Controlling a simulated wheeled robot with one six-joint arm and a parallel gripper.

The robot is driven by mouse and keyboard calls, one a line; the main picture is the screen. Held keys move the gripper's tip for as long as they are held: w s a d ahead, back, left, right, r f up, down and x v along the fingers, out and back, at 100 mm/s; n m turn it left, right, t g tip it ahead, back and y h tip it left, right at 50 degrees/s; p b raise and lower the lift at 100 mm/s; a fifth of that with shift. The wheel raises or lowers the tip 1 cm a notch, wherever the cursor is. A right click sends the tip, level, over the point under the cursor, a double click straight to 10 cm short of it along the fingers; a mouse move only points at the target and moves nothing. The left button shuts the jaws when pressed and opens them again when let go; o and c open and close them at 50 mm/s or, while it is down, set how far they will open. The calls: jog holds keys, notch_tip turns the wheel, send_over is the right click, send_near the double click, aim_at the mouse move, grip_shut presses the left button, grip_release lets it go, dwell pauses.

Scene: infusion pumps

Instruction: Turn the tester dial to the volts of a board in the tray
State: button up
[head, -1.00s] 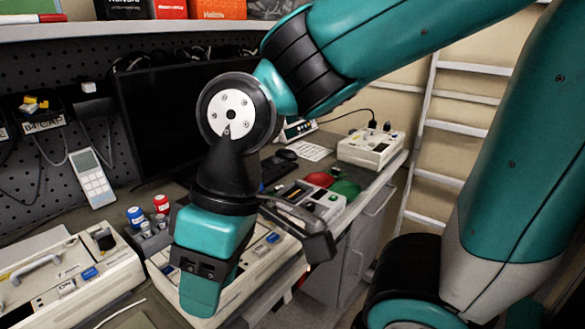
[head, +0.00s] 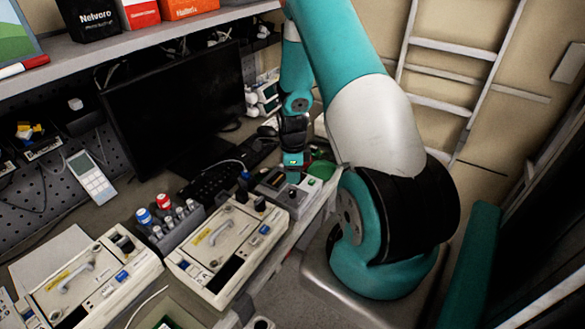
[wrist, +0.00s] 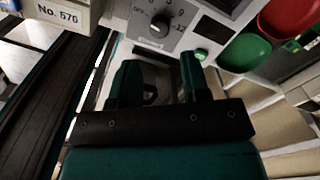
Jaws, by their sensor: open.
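The tester (head: 280,200) is a pale box near the bench's front edge. In the wrist view its dial (wrist: 158,29) is a dark round knob on the grey face, with numbers around it. A "12" is legible at its right; I cannot surely read where it points. My gripper (wrist: 160,72) is open and empty, its two teal fingers just below the dial in the wrist view and apart from it. In the head view my gripper (head: 292,170) is over the tester and hides part of it. A green board (head: 166,322) shows partly in a tray at the bottom edge; its voltage is not legible.
A green button (wrist: 201,55) is right of the dial. A green dish (wrist: 244,52) and a red dish (wrist: 290,18) lie beyond. Pumps (head: 225,250) and a vial rack (head: 178,228) stand left of the tester. A monitor (head: 170,100) stands behind.

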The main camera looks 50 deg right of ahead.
aim_at(292, 192)
notch_tip(292, 192, down, 7)
jog(key=b, duration=0.4)
jog(key=shift+b, duration=0.35)
jog(key=shift+r, duration=0.2)
jog(key=c, duration=0.7)
jog(key=m, duration=0.7)
jog(key=shift+w+m, duration=0.1)
jog(key=shift+m, duration=0.3)
jog(key=o, duration=0.7)
jog(key=shift+o, duration=0.2)
jog(key=shift+r+p, duration=2.25)
jog(key=shift+r, duration=1.3)
